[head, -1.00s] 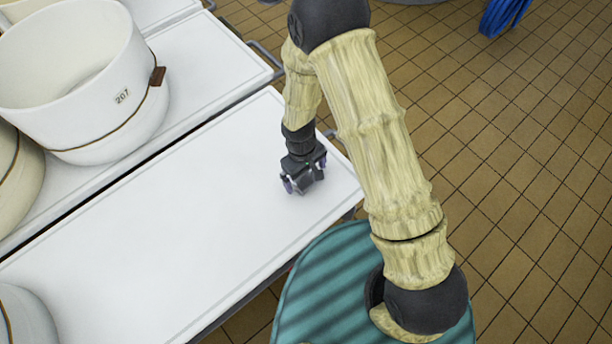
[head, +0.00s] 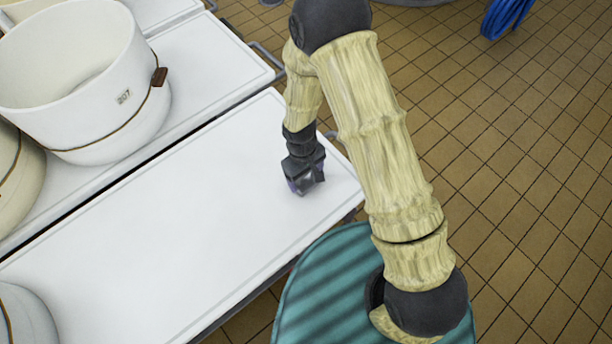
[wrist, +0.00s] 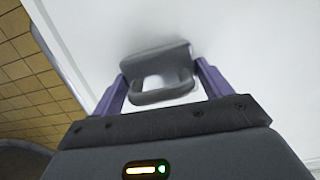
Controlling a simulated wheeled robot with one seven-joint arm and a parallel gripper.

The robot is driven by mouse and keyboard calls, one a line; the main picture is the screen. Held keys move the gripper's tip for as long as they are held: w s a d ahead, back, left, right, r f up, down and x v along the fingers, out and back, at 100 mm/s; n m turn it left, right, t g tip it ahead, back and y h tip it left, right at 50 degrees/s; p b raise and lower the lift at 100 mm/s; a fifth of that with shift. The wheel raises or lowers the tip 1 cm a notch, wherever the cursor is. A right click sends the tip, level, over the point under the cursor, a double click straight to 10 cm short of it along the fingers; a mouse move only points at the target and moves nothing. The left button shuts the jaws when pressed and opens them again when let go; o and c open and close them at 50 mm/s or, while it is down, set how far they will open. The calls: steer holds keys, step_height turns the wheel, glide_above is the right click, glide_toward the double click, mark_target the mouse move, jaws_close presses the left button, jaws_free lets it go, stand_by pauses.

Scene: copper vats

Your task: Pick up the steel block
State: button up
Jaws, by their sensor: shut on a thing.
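In the head view my gripper (head: 305,185) points down, low over the right end of the white table (head: 190,225). The block is small and mostly hidden by the jaws there. I cannot tell whether it touches the table top.
A large white tub (head: 85,85) marked 207 stands on a second white table at the upper left. Another white vessel (head: 22,318) shows at the lower left corner. The middle of the near table is clear. A blue coiled hose (head: 505,18) lies at the upper right on brown tiles.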

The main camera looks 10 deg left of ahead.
step_height(320, 180, up, 10)
steer(key=shift+r+p, duration=0.1)
steer(key=shift+p, duration=0.85)
steer(key=shift+w, duration=0.15)
steer(key=shift+w+d+p, duration=0.1)
steer(key=shift+d+p, duration=0.05)
steer(key=shift+p, duration=0.2)
steer(key=shift+w+d+r+p, duration=0.1)
steer(key=shift+w+d+p, duration=0.2)
steer(key=shift+p, duration=0.1)
steer(key=w+d+f+m+p, duration=0.1)
steer(key=w+d+m+p, duration=0.1)
steer(key=d+p, duration=0.4)
steer(key=w+d+f+m+p, duration=0.2)
steer(key=w+d+m+p, duration=0.1)
steer(key=d+p, duration=0.3)
steer(key=w+d+f+m+y+p, duration=0.1)
steer(key=w+d+m+p, duration=0.2)
steer(key=d+p, duration=0.3)
steer(key=d+m, duration=0.1)
steer(key=d, duration=0.2)
steer(key=shift+d+f+m+p, duration=0.15)
steer(key=shift+d+m+p, duration=0.2)
steer(key=shift+m+p, duration=0.05)
steer(key=shift+w, duration=0.1)
